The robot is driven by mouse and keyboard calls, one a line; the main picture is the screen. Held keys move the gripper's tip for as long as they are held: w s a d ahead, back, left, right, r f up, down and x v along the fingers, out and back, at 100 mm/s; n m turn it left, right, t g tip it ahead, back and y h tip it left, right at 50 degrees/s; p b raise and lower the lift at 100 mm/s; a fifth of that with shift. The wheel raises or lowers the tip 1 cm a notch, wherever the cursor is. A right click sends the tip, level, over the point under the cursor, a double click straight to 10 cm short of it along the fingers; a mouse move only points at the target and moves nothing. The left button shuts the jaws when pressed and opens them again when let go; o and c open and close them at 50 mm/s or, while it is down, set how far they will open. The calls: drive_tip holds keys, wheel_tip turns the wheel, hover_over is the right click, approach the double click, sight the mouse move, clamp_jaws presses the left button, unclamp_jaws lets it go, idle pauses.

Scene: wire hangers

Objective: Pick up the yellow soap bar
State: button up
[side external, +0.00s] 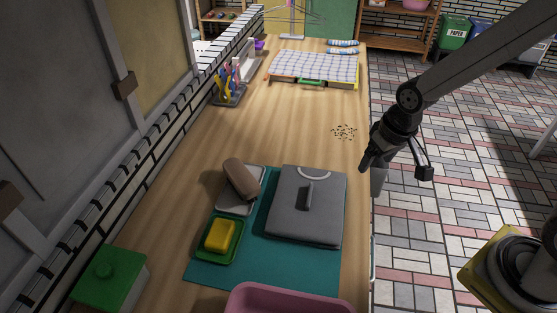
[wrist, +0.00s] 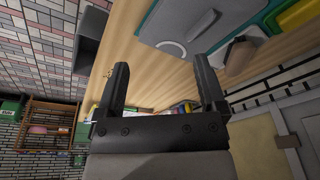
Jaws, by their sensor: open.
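The yellow soap bar (side external: 220,235) lies in a green soap dish (side external: 233,246) on the teal mat, near the left front of the counter in the side view. In the wrist view part of a yellow thing that looks like the soap shows at the upper right edge (wrist: 299,14). My gripper (side external: 372,178) hangs over the counter's right edge, well to the right of the soap and apart from it. In the wrist view its two fingers (wrist: 163,88) stand wide apart with nothing between them.
A grey lidded box (side external: 290,222) lies on the teal mat (side external: 265,274) between my gripper and the soap. A brown object (side external: 240,178) rests on a grey tray behind the soap. A pink basin (side external: 285,299) and a green box (side external: 108,277) stand in front. Mid-counter wood is mostly clear.

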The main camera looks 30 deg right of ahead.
drive_tip(key=w+a+f+m, duration=0.1)
drive_tip(key=w+a+m, duration=0.1)
drive_tip(key=w+a, duration=0.55)
drive_tip(key=m+g, duration=0.2)
drive_tip(key=m, duration=0.4)
hover_over(219, 232)
drive_tip(key=d, duration=0.1)
wheel_tip(219, 232, down, 11)
drive_tip(key=shift+r, duration=0.2)
drive_tip(key=shift+a+f, duration=0.25)
drive_tip(key=shift+a, duration=0.25)
drive_tip(key=shift+f, duration=1.3)
drive_tip(key=shift+f, duration=0.1)
drive_tip(key=shift+f, duration=2.5)
